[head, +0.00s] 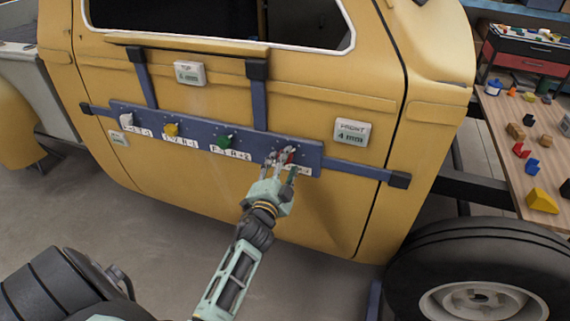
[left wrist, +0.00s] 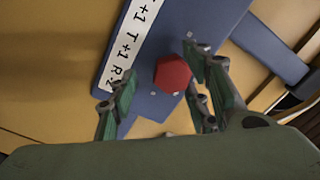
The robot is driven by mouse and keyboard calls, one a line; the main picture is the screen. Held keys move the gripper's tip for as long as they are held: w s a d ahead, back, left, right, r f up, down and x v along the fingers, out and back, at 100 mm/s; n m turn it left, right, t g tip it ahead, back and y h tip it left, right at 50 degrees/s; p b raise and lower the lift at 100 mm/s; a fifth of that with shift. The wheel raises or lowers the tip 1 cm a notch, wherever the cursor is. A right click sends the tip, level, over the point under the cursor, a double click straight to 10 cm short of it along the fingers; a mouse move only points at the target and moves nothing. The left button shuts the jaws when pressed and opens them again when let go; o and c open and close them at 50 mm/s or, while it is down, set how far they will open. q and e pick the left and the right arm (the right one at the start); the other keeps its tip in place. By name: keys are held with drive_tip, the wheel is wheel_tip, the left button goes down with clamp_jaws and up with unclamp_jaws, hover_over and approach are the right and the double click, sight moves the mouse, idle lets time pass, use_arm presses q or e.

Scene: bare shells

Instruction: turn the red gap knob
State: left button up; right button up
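The red knob (head: 290,155) sits at the right end of a blue bar (head: 190,133) fixed across the yellow door. In the left wrist view the red knob (left wrist: 173,74) is a six-sided head on the blue plate, above a white printed label (left wrist: 138,35). My left gripper (head: 281,164) is at the knob and partly hides it in the head view. In the left wrist view the gripper (left wrist: 160,70) is open, its fingers on either side of the knob. A gap shows between the left finger and the knob; contact on the right side is unclear. My right gripper is out of view.
A white knob (head: 126,118), a yellow knob (head: 171,129) and a green knob (head: 224,141) sit left along the bar. Signs read TOP (head: 190,73) and FRONT (head: 351,132), both 4 mm. A tire (head: 485,262) and a cluttered wooden table (head: 500,130) are at right.

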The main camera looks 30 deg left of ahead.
use_arm(q)
drive_tip(key=shift+a+r, duration=0.1)
drive_tip(key=shift+r, duration=0.05)
drive_tip(key=v, duration=1.2)
idle(0.4)
drive_tip(key=s+d+f+n+g+h, duration=0.1)
drive_tip(key=s+d+f+g+h, duration=0.2)
drive_tip(key=f, duration=0.9)
drive_tip(key=s+d+f+n+g, duration=0.15)
drive_tip(key=s+d+f, duration=0.25)
drive_tip(key=f, duration=0.8)
drive_tip(key=s+d+f+g+h, duration=0.2)
drive_tip(key=s+d+f+g, duration=0.2)
drive_tip(key=f, duration=0.8)
drive_tip(key=s+f+n+g, duration=0.1)
drive_tip(key=s+f+g, duration=0.1)
drive_tip(key=s+f, duration=0.4)
drive_tip(key=s+f+g, duration=0.3)
drive_tip(key=s+f, duration=0.3)
drive_tip(key=s, duration=0.8)
drive_tip(key=s+f+n+g, duration=0.1)
drive_tip(key=s+f+g, duration=0.2)
drive_tip(key=s+f, duration=0.3)
drive_tip(key=s+a, duration=0.1)
drive_tip(key=s, duration=0.3)
drive_tip(key=shift+n, duration=0.35)
